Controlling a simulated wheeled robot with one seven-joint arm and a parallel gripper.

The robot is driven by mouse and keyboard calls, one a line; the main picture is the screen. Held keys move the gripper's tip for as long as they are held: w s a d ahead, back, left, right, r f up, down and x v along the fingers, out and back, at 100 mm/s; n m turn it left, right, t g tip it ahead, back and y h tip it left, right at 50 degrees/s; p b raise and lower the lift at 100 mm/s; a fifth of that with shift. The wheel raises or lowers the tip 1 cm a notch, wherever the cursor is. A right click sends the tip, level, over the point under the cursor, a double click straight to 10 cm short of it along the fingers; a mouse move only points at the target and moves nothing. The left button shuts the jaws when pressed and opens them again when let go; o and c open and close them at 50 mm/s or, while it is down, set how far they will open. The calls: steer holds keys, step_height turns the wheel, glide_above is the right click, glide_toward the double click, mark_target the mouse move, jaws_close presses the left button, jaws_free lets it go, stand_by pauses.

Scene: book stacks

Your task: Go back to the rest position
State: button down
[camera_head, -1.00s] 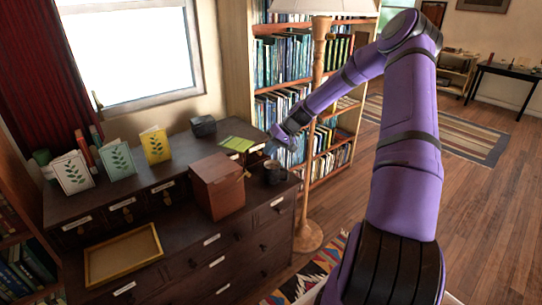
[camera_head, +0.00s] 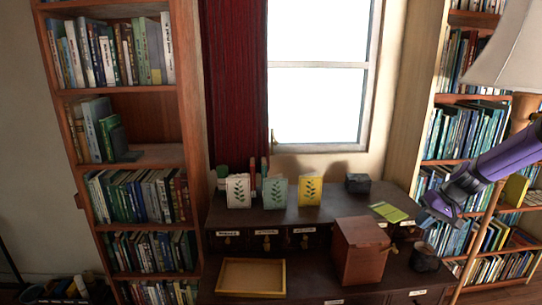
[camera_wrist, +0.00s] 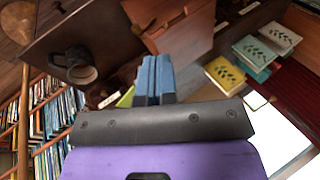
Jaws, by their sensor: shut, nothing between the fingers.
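My gripper (camera_head: 428,217) is at the right of the head view, in front of the bookshelf and beside the right end of the dark cabinet (camera_head: 330,213). In the wrist view my gripper (camera_wrist: 154,62) has its two blue fingers together with nothing between them. A dark mug (camera_head: 424,258) stands on the cabinet below it, and the mug also shows left of the fingers in the wrist view (camera_wrist: 80,68). A reddish-brown wooden box (camera_head: 360,252) stands left of the mug.
Three leaf-print cards, white (camera_head: 238,191), teal (camera_head: 275,193) and yellow (camera_head: 308,191), stand on the cabinet. A yellow tray (camera_head: 251,262) lies at its front. A green booklet (camera_head: 389,212) and a dark small box (camera_head: 357,183) are near the back right. A lamp (camera_head: 507,65) stands close to my arm.

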steer(key=s+a+r+n+h, duration=0.1)
steer(key=s+a+r+h, duration=0.2)
steer(key=s+a+r, duration=0.55)
steer(key=s+a+r+h, duration=0.2)
steer(key=s+a+r, duration=0.3)
steer(key=r, duration=0.6)
steer(key=s+a+r+t, duration=0.1)
steer(key=s+r, duration=0.2)
steer(key=s, duration=0.8)
steer(key=s+a+r+t, duration=0.2)
steer(key=s+r, duration=0.1)
steer(key=s, duration=0.8)
steer(key=shift+r, duration=0.35)
steer(key=shift+w, duration=0.1)
